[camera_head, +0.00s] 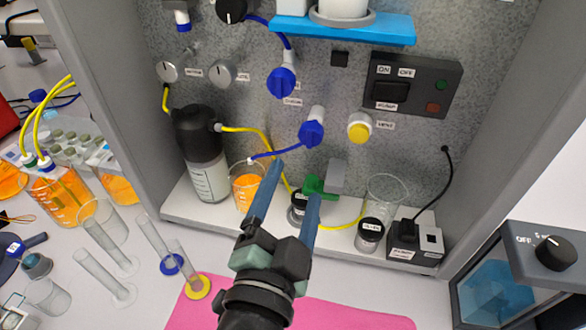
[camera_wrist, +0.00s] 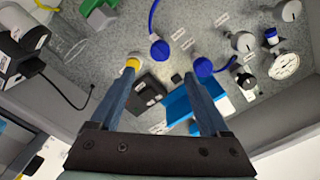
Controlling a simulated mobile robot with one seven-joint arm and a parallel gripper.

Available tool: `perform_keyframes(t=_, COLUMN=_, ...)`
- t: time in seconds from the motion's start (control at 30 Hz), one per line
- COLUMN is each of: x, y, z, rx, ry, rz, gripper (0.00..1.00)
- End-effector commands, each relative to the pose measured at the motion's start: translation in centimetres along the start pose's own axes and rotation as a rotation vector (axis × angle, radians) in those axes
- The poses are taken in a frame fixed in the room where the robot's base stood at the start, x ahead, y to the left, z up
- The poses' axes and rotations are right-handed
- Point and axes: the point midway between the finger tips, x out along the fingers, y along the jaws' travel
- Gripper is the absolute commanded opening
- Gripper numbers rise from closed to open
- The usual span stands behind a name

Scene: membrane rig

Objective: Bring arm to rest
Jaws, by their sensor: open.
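My gripper (camera_head: 287,195) is open, with its two blue fingers apart and nothing between them. In the head view it reaches up in front of the membrane rig's grey speckled panel (camera_head: 335,115). The fingertips overlap the lower shelf area in the picture, beside a green valve piece (camera_head: 318,187). In the wrist view the fingers (camera_wrist: 165,75) spread wide, with the black switch box (camera_wrist: 146,93) and blue shelf (camera_wrist: 180,106) seen between them. Whether a fingertip touches anything cannot be told.
Blue valves (camera_head: 311,130) and a yellow valve (camera_head: 359,127) stick out from the panel. A dark bottle (camera_head: 202,150), an orange-filled beaker (camera_head: 246,186) and a black socket box (camera_head: 404,238) stand on the rig's base. Glass cylinders (camera_head: 103,261) stand left. A pink mat (camera_head: 340,312) lies in front.

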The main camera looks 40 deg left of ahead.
Motion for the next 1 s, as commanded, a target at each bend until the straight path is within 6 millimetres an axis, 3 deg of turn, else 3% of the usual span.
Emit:
perform_keyframes(t=0.53, x=0.0, y=0.0, z=0.0, rx=0.0, ry=0.0, rz=0.0, gripper=0.8)
perform_keyframes(t=0.63, x=0.5, y=-0.5, z=-1.8, rx=-0.034, ry=0.039, rz=-0.012, gripper=0.8)
perform_keyframes(t=0.77, x=1.7, y=-2.0, z=-7.7, rx=-0.157, ry=0.166, rz=-0.039, gripper=0.8)
perform_keyframes(t=0.87, x=2.1, y=-3.8, z=-14.4, rx=-0.301, ry=0.309, rz=-0.051, gripper=0.8)
perform_keyframes(t=1.0, x=0.9, y=-6.6, z=-23.6, rx=-0.51, ry=0.518, rz=-0.041, gripper=0.8)
